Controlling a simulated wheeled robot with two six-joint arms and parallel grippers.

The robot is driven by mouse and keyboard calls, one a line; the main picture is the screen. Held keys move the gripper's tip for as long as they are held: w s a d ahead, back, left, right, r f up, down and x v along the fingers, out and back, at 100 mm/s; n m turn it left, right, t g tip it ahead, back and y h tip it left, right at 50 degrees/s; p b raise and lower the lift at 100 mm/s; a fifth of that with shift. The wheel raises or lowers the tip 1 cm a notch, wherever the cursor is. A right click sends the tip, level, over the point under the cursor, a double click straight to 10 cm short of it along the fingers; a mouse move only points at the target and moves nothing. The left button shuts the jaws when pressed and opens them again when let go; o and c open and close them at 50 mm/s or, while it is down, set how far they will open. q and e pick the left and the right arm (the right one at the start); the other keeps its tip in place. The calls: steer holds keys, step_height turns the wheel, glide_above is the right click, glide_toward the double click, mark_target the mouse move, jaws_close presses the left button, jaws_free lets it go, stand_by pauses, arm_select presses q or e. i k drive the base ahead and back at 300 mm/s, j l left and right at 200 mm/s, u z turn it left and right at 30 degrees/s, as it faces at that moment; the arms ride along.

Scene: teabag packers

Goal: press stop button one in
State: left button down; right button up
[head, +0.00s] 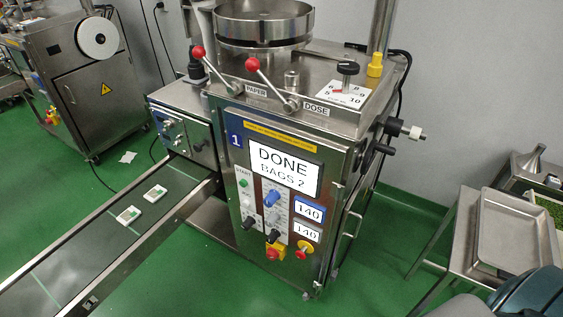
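The machine marked 1 (235,140) stands in the middle of the head view. Its display (284,170) reads "DONE BAGS 2". Low on its front panel, at the right, is a round red button on a yellow ring (301,250), which looks like the stop button. I cannot tell whether it is in or out. To its left is a red and yellow switch (275,250). A green button (243,183) under the word START sits at the upper left of the panel. Neither of my grippers is in view.
Two teabag packets (142,204) lie on the conveyor (75,245) at the left. Red-knobbed levers (253,64) stick up from the machine top. A metal tray (515,232) is on a stand at the right. Green floor in front of the machine is clear. Another machine (75,75) stands back left.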

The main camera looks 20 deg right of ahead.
mark_target(300, 255)
steer(key=l+z, duration=0.15)
steer(key=z, duration=0.25)
steer(key=l+z, duration=0.15)
steer(key=z, duration=0.3)
steer(key=i+j, duration=0.05)
